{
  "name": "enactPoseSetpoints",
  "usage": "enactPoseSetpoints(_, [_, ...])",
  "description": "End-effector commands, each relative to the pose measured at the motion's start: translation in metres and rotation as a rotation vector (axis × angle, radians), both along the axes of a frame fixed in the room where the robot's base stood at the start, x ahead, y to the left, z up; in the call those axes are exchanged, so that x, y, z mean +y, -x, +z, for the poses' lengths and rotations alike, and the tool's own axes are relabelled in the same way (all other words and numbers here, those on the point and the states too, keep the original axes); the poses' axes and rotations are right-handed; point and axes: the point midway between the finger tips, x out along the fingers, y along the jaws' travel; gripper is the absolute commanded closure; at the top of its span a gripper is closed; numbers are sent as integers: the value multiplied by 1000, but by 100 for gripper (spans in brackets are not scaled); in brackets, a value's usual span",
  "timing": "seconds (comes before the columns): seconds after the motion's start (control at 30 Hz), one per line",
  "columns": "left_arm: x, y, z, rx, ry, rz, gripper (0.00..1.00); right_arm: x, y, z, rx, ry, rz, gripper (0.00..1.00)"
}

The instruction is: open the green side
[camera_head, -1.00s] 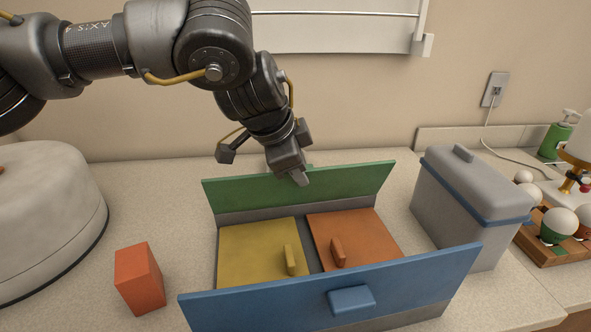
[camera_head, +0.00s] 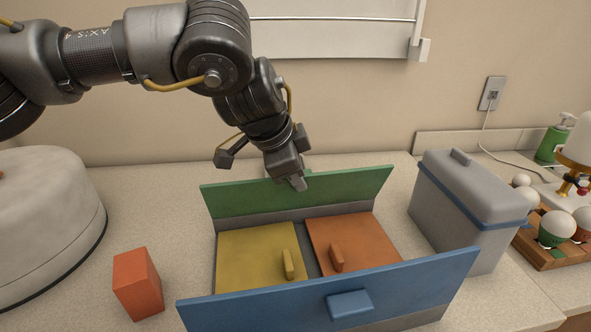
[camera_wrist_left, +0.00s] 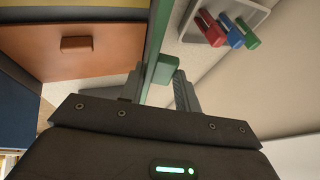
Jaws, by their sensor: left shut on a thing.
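The box has a green side (camera_head: 240,197) at the back, a blue side (camera_head: 290,305) at the front, and yellow (camera_head: 250,255) and orange (camera_head: 365,240) lids between them. The green and blue sides both lean outward. My left gripper (camera_head: 297,184) reaches down onto the top edge of the green side. In the left wrist view the green handle (camera_wrist_left: 164,70) sits between the fingers (camera_wrist_left: 160,90), with the thin green panel (camera_wrist_left: 153,40) beside it. The gripper is shut there. The gripper partly hides the handle in the head view. My right gripper is not in view.
A red-orange block (camera_head: 137,283) and a large pale round container (camera_head: 45,220) stand at left. A grey bin with a blue band (camera_head: 465,205) stands close at right. A wooden rack (camera_head: 548,250) lies farther right. A tray (camera_wrist_left: 255,15) with coloured items shows in the wrist view.

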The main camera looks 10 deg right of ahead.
Motion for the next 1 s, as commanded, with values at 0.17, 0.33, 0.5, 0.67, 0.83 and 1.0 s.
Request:
enactPoseSetpoints(0.17, [2,3,-10,17,-17,-2,100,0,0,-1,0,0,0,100])
enactPoseSetpoints(0.33, [2,3,-10,16,-17,-2,61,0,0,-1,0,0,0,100])
enactPoseSetpoints(0.5, [1,2,-6,10,-11,-2,53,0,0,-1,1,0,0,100])
enactPoseSetpoints(0.67, [1,1,-4,8,-7,-1,53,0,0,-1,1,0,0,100])
enactPoseSetpoints(0.83, [5,6,9,5,-3,-2,53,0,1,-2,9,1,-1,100])
enactPoseSetpoints(1.0, [17,18,37,4,-3,-1,53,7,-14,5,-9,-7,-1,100])
